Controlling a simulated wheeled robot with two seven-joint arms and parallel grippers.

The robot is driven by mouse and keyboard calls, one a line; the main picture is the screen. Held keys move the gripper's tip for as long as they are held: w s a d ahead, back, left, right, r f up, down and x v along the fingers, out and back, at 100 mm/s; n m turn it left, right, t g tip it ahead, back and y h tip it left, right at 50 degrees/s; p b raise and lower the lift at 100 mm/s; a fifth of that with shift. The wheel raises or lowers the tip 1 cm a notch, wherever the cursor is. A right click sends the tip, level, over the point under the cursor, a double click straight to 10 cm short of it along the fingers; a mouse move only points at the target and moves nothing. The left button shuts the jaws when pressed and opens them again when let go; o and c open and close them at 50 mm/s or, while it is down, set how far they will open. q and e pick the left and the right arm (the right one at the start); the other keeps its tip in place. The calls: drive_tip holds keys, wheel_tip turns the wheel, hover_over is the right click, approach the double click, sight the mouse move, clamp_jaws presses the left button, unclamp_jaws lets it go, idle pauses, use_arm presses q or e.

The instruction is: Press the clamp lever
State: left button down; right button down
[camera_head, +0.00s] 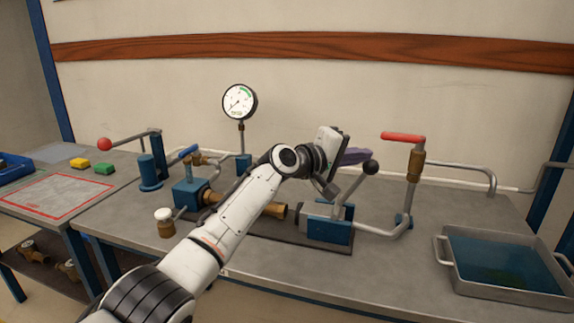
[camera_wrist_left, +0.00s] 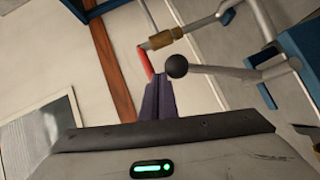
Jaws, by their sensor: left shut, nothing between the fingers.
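The clamp lever (camera_head: 347,195) is a grey rod with a black ball knob (camera_head: 370,167), rising from a blue clamp block (camera_head: 328,230) on the bench. In the left wrist view the black knob (camera_wrist_left: 177,66) is just beyond and right of the fingertips, with its rod running right. My left gripper (camera_head: 367,154) is shut and empty, its purple fingers beside and slightly behind the knob in the head view. The fingers also show in the left wrist view (camera_wrist_left: 158,84). I cannot tell whether they touch the knob. My right gripper is not in view.
A red-handled valve (camera_head: 403,137) on a bent pipe stands right of the lever. A water tray (camera_head: 452,277) is at the right. A pressure gauge (camera_head: 239,102) and a blue fixture (camera_head: 188,193) are to the left. Bare bench lies between the valve and tray.

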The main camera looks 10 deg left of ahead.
use_arm(q)
drive_tip(key=shift+s+d, duration=0.1)
drive_tip(key=shift+d, duration=0.2)
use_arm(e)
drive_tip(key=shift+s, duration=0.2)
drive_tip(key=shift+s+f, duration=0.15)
